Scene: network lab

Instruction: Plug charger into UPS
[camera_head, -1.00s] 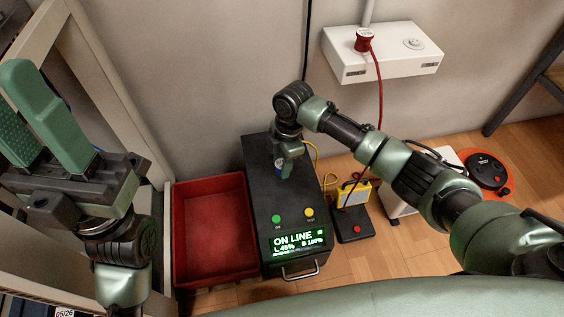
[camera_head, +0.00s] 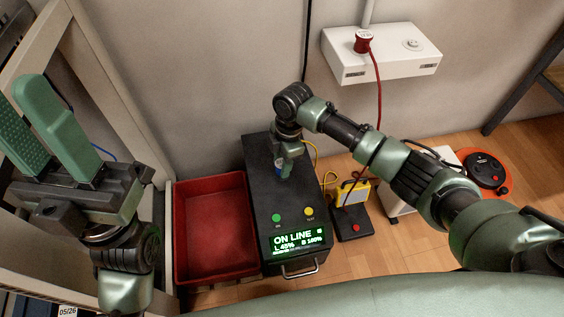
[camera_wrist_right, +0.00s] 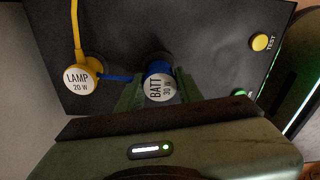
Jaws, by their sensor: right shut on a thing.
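The UPS (camera_head: 262,205) is a dark box on the floor with a lit "ON LINE" display. My right gripper (camera_head: 284,168) is over its top, shut on a small blue charger plug (camera_head: 279,166). In the right wrist view, the plug (camera_wrist_right: 160,86) has a white face reading "BATT 30 W" and a blue cord. It sits between the fingers, over a dark round spot on the UPS top (camera_wrist_right: 190,35); how deep it sits cannot be told. A yellow "LAMP 20 W" plug (camera_wrist_right: 82,78) is beside it. My left gripper (camera_head: 22,98) is open and empty at the left.
A red bin (camera_head: 180,230) stands left of the UPS. A yellow lamp (camera_head: 353,192), a pedal-like box (camera_head: 352,224) and an orange cable reel (camera_head: 489,172) are to the right. A white wall box (camera_head: 385,65) holds a red plug (camera_head: 363,42).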

